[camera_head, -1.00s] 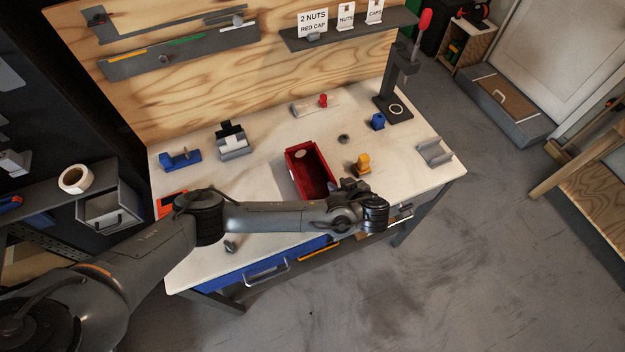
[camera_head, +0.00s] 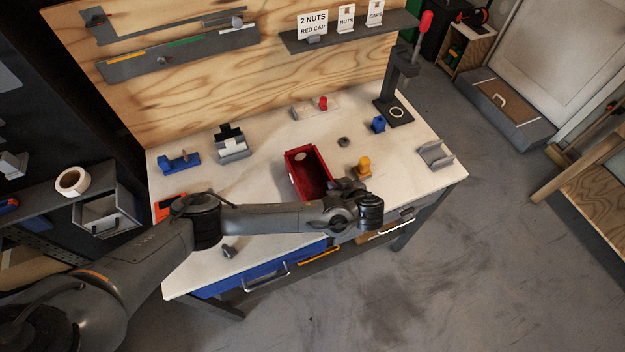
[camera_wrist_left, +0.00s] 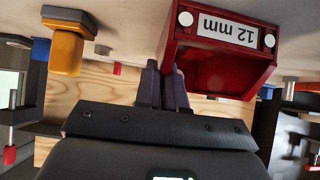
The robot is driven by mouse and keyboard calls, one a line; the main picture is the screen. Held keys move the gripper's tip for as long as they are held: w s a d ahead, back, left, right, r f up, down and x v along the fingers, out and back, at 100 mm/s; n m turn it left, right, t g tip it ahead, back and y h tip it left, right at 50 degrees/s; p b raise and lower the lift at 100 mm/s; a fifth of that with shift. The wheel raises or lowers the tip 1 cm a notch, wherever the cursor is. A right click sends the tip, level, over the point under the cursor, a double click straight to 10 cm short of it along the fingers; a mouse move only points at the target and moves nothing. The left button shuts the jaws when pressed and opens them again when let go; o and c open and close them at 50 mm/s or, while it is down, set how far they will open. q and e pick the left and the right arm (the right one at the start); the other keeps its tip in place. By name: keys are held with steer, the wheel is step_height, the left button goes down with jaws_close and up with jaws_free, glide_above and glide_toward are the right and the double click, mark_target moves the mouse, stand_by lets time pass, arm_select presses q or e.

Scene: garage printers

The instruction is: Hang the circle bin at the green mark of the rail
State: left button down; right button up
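The circle bin is a red open box (camera_head: 294,174) on the bench top. In the left wrist view, which shows things upside down, its front (camera_wrist_left: 226,33) has a "12 mm" label between white round marks. My left gripper (camera_head: 346,186) is at the bin's right front corner, partly hidden by its own wrist. In the left wrist view its fingers (camera_wrist_left: 164,86) are close together at the bin's side wall; whether they clamp that wall is unclear. The dark rail (camera_head: 183,52) on the plywood back wall carries yellow, green (camera_head: 186,41) and white marks. My right gripper is not in view.
A yellow part (camera_head: 364,167) stands right of the bin, near the gripper, and shows large in the left wrist view (camera_wrist_left: 66,50). A blue part (camera_head: 379,124), grey nut (camera_head: 343,142) and black press stand farther right. Bench room is clear left of the bin.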

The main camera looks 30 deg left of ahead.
arm_select(q)
steer(key=shift+r, duration=0.2)
steer(key=shift+r+p, duration=2.55)
steer(key=shift+r, duration=0.25)
